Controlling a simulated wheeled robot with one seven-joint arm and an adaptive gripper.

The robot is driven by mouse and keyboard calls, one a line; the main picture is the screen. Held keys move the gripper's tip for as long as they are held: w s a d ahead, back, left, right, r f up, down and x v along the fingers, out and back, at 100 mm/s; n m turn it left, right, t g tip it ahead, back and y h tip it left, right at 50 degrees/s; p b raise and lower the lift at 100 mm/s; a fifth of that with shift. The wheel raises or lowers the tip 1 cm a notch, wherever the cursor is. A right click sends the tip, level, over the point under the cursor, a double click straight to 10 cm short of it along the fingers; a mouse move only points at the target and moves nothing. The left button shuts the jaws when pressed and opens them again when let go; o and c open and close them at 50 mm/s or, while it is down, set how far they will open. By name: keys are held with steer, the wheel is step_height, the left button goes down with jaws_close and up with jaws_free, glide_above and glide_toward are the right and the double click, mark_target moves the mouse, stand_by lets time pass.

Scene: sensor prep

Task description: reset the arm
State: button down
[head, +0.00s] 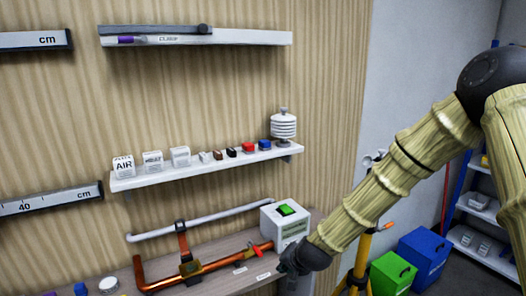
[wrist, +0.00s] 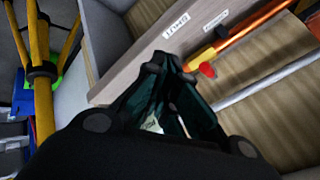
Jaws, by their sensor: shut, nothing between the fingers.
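My gripper (wrist: 168,62) is shut and empty in the wrist view, its dark fingers meeting at the tips in front of the labelled bench edge. The arm reaches down from the upper right. The fingertips are small and dark there, and I cannot tell whether they touch the bench.
A wall shelf (head: 205,166) above holds small blocks and a white louvered sensor (head: 283,125). A yellow stand (head: 360,262), green bin (head: 391,275) and blue bin (head: 426,256) are at right.

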steer(key=s+d+f+n+g+h, duration=0.15)
steer(key=s+d+f, duration=0.25)
steer(key=s+f, duration=0.65)
steer(key=s+d+f+n+g, duration=0.15)
steer(key=s+d+f, duration=0.25)
steer(key=s+f, duration=0.65)
steer(key=s+d+f+n+g+h, duration=0.1)
steer(key=s+d+f, duration=0.3)
steer(key=s, duration=0.8)
steer(key=s+d+f+n+g, duration=0.1)
steer(key=s+d+f+g, duration=0.2)
steer(key=s, duration=0.9)
steer(key=shift+d+f+n+g+h, duration=0.3)
steer(key=shift+d+f+n+h, duration=0.1)
steer(key=shift+d+f, duration=0.1)
steer(key=shift+s, duration=0.1)
